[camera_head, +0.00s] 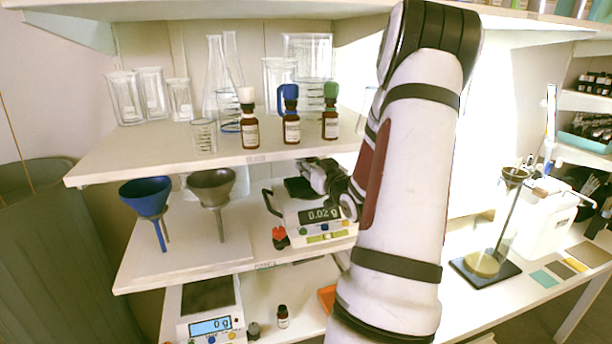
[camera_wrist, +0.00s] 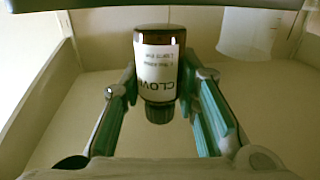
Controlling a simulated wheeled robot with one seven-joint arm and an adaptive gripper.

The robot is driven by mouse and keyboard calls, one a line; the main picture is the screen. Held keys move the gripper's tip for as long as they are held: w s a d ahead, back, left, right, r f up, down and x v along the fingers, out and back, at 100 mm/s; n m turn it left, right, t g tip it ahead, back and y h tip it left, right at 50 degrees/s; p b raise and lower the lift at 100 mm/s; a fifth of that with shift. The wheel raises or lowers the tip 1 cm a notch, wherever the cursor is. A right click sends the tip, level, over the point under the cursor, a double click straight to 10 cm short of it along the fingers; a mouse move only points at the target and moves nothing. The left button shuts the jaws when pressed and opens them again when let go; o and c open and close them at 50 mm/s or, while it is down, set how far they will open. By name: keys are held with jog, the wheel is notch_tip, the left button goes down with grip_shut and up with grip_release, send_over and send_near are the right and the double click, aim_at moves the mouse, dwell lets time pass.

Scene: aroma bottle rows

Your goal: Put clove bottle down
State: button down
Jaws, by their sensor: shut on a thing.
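The clove bottle (camera_wrist: 158,68) is brown with a white label and a dark ribbed cap. In the wrist view it appears with its cap toward the bottom of the picture and its label lettering inverted. My gripper (camera_wrist: 162,88) is shut on it, with one greenish finger on each side. In the head view my gripper (camera_head: 328,178) is at the middle shelf, over the back of the scale that reads 0.02 g (camera_head: 320,214). I cannot make out the clove bottle in the head view; my arm and gripper cover that area.
The upper shelf (camera_head: 130,152) holds glassware and bottles with white (camera_head: 249,120), blue (camera_head: 290,115) and green (camera_head: 330,112) tops. Below are another scale (camera_head: 210,310) and a small brown bottle (camera_head: 283,317).

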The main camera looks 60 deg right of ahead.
jog(key=shift+f+b, duration=0.9)
jog(key=shift+f, duration=0.6)
jog(key=shift+f, duration=0.2)
jog(key=c, duration=1.2)
grip_release()
jog(key=shift+c, duration=0.2)
jog(key=shift+r, duration=0.1)
jog(key=shift+r, duration=0.15)
jog(key=v, duration=1.2)
jog(key=shift+a, duration=0.1)
